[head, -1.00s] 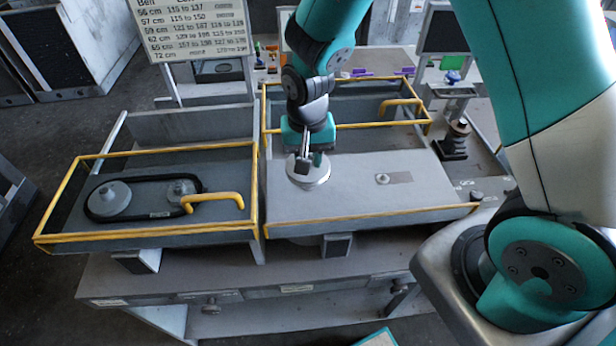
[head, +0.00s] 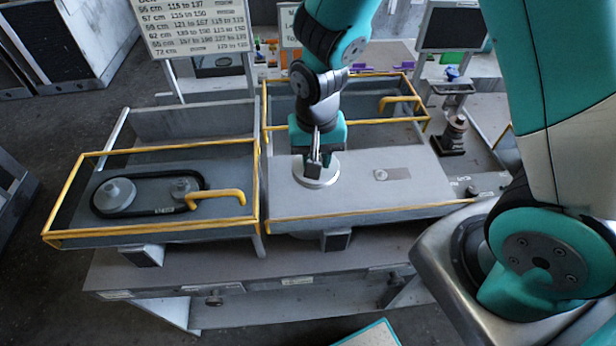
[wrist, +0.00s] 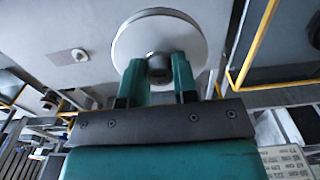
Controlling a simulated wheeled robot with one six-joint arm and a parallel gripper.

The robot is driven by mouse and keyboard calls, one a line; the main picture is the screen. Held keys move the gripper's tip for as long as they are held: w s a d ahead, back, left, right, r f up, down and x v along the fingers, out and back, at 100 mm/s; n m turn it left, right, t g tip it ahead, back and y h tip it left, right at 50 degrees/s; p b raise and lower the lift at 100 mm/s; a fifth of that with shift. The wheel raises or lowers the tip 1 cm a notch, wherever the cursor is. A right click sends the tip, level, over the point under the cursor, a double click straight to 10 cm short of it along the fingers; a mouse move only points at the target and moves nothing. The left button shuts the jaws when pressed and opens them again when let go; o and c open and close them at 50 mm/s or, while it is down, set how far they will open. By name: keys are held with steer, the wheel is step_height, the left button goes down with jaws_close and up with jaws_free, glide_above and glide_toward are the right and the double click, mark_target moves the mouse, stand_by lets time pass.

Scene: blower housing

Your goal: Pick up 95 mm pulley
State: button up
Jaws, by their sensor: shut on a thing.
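A pale grey round pulley (head: 316,177), which I take to be the 95 mm pulley, is at the left part of the grey panel in the right bay. In the wrist view it shows as a white disc (wrist: 160,28) with a dark hub between my fingertips. My gripper (head: 317,160) points down over it. In the wrist view my gripper (wrist: 158,70) has its two teal fingers on either side of the hub, shut on it. I cannot tell whether the pulley touches the panel. No size mark is readable.
The left bay holds two pulleys joined by a black belt (head: 150,174) inside a yellow-edged frame (head: 150,240). A small stub (head: 381,174) stands on the right panel (head: 400,195). A dark stepped part (head: 453,135) stands at the right. A belt chart (head: 190,25) stands behind.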

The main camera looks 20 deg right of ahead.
steer(key=s, duration=0.2)
steer(key=s+r, duration=0.1)
steer(key=s, duration=0.2)
steer(key=shift+s+r, duration=0.1)
stand_by(0.3)
